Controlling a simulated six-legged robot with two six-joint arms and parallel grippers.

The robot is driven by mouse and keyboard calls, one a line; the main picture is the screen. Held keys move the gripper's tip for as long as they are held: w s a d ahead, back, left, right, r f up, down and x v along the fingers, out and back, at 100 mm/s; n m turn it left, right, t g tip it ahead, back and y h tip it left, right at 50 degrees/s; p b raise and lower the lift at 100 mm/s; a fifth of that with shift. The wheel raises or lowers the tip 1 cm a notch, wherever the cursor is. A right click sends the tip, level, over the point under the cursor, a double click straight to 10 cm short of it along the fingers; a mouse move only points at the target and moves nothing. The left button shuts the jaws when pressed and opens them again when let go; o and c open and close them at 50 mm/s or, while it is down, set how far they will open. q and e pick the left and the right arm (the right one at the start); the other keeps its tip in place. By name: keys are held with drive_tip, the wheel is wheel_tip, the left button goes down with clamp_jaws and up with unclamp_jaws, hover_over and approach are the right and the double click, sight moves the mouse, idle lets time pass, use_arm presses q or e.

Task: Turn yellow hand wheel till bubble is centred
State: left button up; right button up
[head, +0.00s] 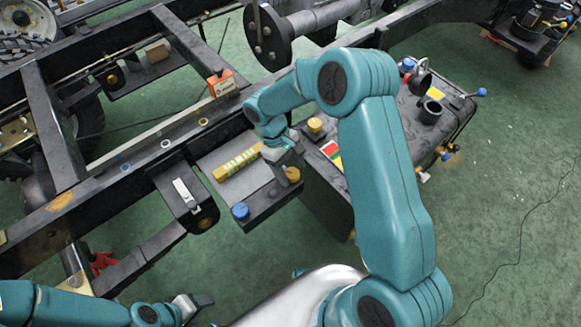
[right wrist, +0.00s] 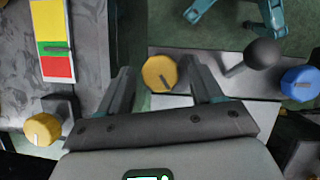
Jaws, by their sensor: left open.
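A yellow hand wheel (head: 292,174) sits at the right end of a grey plate on the chassis frame. In the right wrist view the yellow hand wheel (right wrist: 160,73) lies between the fingers of my right gripper (right wrist: 163,82), which is open, with a gap on both sides. In the head view my right gripper (head: 290,146) is just above the wheel, partly hidden by its arm. A yellow-green level vial (head: 237,163) lies on the plate; its bubble is too small to make out. My left gripper (head: 197,303) is open and empty at the bottom, away from the frame.
A blue knob (head: 240,211) stands at the plate's front corner. A ball-ended lever (right wrist: 262,53) is right of the wheel in the wrist view. A second yellow knob (right wrist: 42,130) and a yellow-green-red gauge (right wrist: 54,40) are on the left. The green floor in front is clear.

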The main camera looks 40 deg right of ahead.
use_arm(q)
drive_tip(key=shift+r+p, duration=0.85)
drive_tip(key=shift+r, duration=0.05)
use_arm(e)
drive_tip(key=v, duration=1.6)
drive_tip(key=shift+r, duration=0.2)
